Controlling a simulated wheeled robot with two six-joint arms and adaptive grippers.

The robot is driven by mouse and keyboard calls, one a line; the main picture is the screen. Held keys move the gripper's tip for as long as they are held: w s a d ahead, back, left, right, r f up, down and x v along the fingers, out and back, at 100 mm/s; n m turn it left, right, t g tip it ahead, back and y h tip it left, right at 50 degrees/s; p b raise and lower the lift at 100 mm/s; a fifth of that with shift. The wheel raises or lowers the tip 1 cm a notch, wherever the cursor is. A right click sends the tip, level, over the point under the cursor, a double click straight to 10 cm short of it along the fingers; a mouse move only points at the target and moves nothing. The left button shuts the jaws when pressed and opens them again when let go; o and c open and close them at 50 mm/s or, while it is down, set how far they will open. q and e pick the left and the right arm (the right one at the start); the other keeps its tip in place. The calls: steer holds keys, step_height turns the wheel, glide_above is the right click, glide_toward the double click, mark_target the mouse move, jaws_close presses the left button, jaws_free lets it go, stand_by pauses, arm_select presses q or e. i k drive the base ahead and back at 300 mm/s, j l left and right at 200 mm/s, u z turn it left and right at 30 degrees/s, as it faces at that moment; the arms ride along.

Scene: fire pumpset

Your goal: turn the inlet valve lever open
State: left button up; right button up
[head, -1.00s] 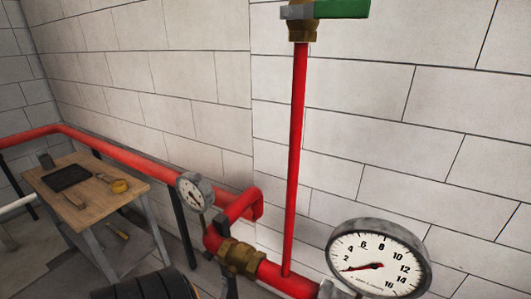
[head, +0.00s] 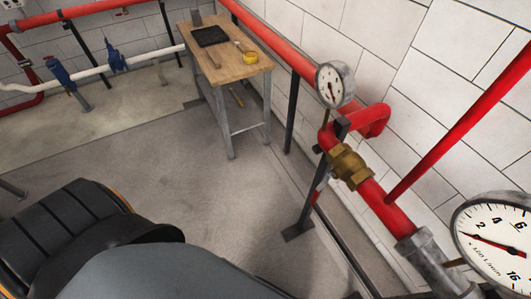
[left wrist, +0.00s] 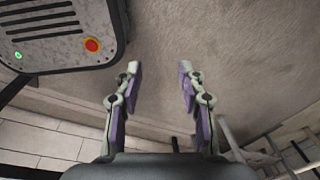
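I cannot make out which part is the inlet valve lever in the head view. A brass fitting (head: 349,166) sits on the red pipe (head: 375,199) at the right, with no lever visible on it. Two blue valve-like fittings, one at the left (head: 62,75) and one beside it (head: 115,56), stand along the white pipe at the far wall. My left gripper (left wrist: 159,72) is open and empty in the left wrist view, over bare floor, with its two fingers wide apart. Neither gripper shows in the head view.
A small gauge (head: 334,85) stands above the brass fitting, and a large gauge (head: 499,240) is at the lower right. A wooden workbench (head: 228,68) holds a tray and a tape roll. The grey floor (head: 160,155) in the middle is clear.

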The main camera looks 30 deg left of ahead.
mark_target(321, 185)
steer(key=u, duration=0.15)
steer(key=j+z, duration=0.15)
steer(key=z, duration=0.25)
steer(key=j+z, duration=0.2)
steer(key=z, duration=0.15)
steer(key=k+j+z, duration=0.1)
steer(key=j, duration=0.3)
steer(key=k+j+z, duration=0.1)
steer(key=j, duration=0.35)
steer(key=k+j+z, duration=0.1)
steer(key=j, duration=0.3)
steer(key=k+j+z, duration=0.1)
steer(key=j, duration=0.3)
steer(key=k+j+z, duration=0.1)
steer(key=j, duration=0.25)
steer(key=k+j+z, duration=0.1)
steer(key=k+j, duration=0.15)
steer(key=j, duration=0.15)
